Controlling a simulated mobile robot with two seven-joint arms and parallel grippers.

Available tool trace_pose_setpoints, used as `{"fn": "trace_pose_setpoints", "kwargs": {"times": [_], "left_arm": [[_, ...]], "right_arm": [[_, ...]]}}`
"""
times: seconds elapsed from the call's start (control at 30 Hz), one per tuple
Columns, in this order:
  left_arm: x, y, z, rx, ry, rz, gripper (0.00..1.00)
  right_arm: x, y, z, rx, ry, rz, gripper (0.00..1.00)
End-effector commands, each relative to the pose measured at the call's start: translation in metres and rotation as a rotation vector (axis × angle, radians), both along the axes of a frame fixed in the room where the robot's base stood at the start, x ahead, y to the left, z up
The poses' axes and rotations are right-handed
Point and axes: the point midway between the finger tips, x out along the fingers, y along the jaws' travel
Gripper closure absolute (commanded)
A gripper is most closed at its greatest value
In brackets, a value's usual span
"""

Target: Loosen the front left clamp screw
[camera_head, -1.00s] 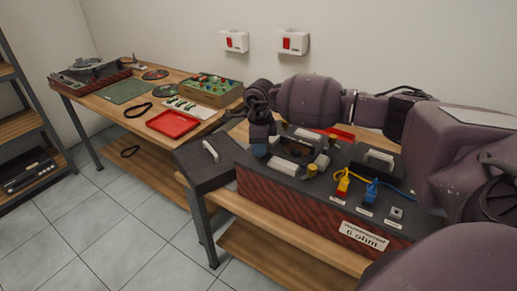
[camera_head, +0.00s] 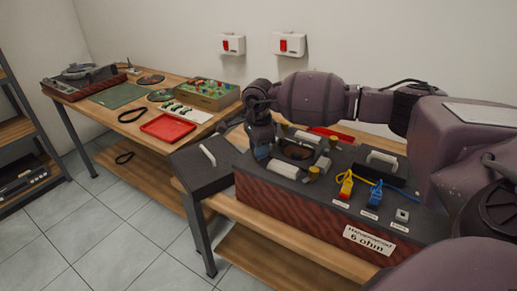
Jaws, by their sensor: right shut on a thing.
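The device is a black-topped box with red-brown sides (camera_head: 285,205) and a "6 ohm" label. On its top is a clamp area with a round dark opening (camera_head: 297,152) between two pale bars (camera_head: 290,181). A brass-coloured clamp screw (camera_head: 313,173) shows at the front right of it. My right gripper (camera_head: 262,153) reaches down at the left side of the opening. It is shut on the front left clamp screw, which its fingers hide. My left gripper is not in view.
Yellow (camera_head: 346,184) and blue (camera_head: 375,192) plugs with cables sit right of the clamp. A second table at the left carries a red tray (camera_head: 168,127), a green mat (camera_head: 116,95) and a turntable (camera_head: 88,78). Grey floor lies open in front.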

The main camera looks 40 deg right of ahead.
Motion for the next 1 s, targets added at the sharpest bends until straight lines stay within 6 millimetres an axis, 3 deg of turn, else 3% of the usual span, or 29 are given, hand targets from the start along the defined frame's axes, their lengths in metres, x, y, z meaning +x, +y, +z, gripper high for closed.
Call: {"fn": "trace_pose_setpoints", "kwargs": {"times": [0.3,0.33,0.5,0.8,1.0], "left_arm": [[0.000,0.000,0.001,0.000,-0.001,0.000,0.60],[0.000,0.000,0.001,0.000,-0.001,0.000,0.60],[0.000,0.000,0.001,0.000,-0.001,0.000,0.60],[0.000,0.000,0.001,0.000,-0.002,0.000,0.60],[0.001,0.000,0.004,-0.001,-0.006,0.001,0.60]], "right_arm": [[0.001,0.000,0.003,0.002,-0.006,0.000,0.96],[0.001,0.000,0.003,0.002,-0.006,0.000,0.70],[0.001,0.000,0.002,0.001,-0.004,0.000,0.47],[0.001,0.000,0.003,0.001,-0.002,0.000,0.47],[0.001,0.000,0.027,0.000,-0.006,0.001,0.47]]}}
